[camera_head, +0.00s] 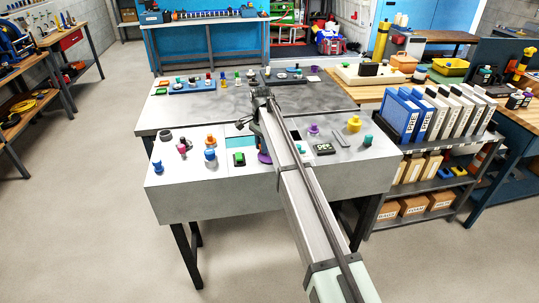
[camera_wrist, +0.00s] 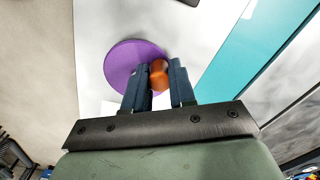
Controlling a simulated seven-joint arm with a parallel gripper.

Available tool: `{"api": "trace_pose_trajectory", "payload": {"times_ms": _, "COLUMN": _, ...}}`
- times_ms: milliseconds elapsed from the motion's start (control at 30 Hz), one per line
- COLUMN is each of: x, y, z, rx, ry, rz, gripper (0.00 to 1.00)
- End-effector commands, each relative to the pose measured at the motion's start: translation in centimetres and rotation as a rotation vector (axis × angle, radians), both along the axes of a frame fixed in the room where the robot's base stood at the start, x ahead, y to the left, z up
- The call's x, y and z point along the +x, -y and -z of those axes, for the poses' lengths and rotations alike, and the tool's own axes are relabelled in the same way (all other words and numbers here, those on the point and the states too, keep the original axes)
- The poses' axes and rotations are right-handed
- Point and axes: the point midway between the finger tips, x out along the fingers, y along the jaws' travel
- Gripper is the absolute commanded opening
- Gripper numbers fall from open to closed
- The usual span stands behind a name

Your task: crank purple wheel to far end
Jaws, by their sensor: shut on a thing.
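The purple wheel (camera_wrist: 122,62) is a flat round disc with an orange knob (camera_wrist: 159,76) standing on it, off the disc's middle toward the right in the wrist view. My gripper (camera_wrist: 160,68) is shut on the orange knob, with one dark blue finger on each side of it. The fingers and gripper body cover the lower part of the disc. In the head view the purple wheel (camera_head: 264,157) shows as a small purple patch on the front grey panel, mostly hidden behind my arm; the knob cannot be made out clearly there.
To the right stand a dark display box (camera_head: 324,148), a purple knob (camera_head: 314,129) and a yellow knob (camera_head: 354,124). The grey worktop (camera_head: 190,112) lies behind.

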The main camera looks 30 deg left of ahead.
Motion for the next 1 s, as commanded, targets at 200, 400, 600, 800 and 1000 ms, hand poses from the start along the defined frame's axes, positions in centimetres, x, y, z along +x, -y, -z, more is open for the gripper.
{"api": "trace_pose_trajectory", "payload": {"times_ms": 200, "x": -0.7, "y": 0.4, "z": 0.0, "rx": -0.005, "ry": 0.001, "rz": 0.003, "gripper": 0.08}}
{"api": "trace_pose_trajectory", "payload": {"times_ms": 400, "x": -0.7, "y": 0.4, "z": 0.0, "rx": -0.005, "ry": 0.001, "rz": 0.003, "gripper": 0.08}}
{"api": "trace_pose_trajectory", "payload": {"times_ms": 600, "x": -1.3, "y": 0.8, "z": 0.1, "rx": -0.007, "ry": 0.001, "rz": 0.003, "gripper": 0.08}}
{"api": "trace_pose_trajectory", "payload": {"times_ms": 800, "x": -1.9, "y": 1.1, "z": 0.1, "rx": -0.007, "ry": 0.002, "rz": 0.003, "gripper": 0.08}}
{"api": "trace_pose_trajectory", "payload": {"times_ms": 1000, "x": -1.8, "y": 1.0, "z": 0.1, "rx": -0.006, "ry": 0.003, "rz": 0.003, "gripper": 0.08}}
